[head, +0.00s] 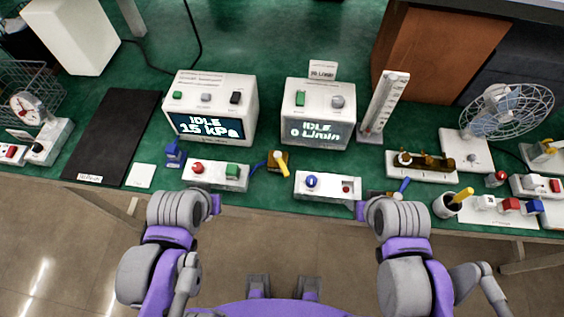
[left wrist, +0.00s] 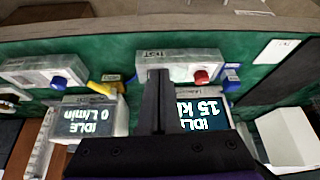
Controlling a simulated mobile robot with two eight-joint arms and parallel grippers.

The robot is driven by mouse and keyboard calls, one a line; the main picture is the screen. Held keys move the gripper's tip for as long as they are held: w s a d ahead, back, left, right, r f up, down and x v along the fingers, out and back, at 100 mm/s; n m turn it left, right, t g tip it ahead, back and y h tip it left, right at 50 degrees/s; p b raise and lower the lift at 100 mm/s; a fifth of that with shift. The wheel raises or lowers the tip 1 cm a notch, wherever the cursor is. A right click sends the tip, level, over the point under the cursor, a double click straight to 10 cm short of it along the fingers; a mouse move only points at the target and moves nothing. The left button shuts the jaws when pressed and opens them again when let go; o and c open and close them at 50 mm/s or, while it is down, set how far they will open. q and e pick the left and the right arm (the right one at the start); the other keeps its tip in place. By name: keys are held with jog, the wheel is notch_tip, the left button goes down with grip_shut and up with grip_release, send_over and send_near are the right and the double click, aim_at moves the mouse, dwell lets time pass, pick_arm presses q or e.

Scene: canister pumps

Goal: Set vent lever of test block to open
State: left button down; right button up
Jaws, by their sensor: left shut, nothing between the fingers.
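A small brass-coloured block with a yellow lever (head: 275,160) stands between two white button boxes; the yellow lever also shows in the left wrist view (left wrist: 101,84). The lever's exact setting is too small to read.
Two displays stand behind: one reading IDLE 15 kPa (head: 211,107), one IDLE 0 L/min (head: 318,112). A blue fitting (head: 175,153) is left of the TEST box. A white box with a blue knob (head: 327,186) is to the right. A black mat (head: 112,137) lies left.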

dwell(0.4)
pick_arm(q)
jog(key=c, duration=1.2)
grip_release()
jog(key=shift+w+d+r, duration=0.15)
jog(key=shift+w+d, duration=0.05)
jog(key=o, duration=0.4)
jog(key=w+d+r+n+g+b, duration=0.1)
jog(key=w+d+r+n+g, duration=0.1)
jog(key=w+d, duration=0.5)
jog(key=shift+r+g+h, duration=0.3)
jog(key=shift+r+g, duration=0.1)
jog(key=shift+r, duration=0.25)
jog(key=n+g+b, duration=0.2)
jog(key=n+g, duration=0.1)
send_near(285, 169)
jog(key=f, duration=0.8)
jog(key=shift+s+d+f, duration=0.1)
jog(key=shift+s+d, duration=0.05)
jog(key=shift+d, duration=0.05)
grip_shut()
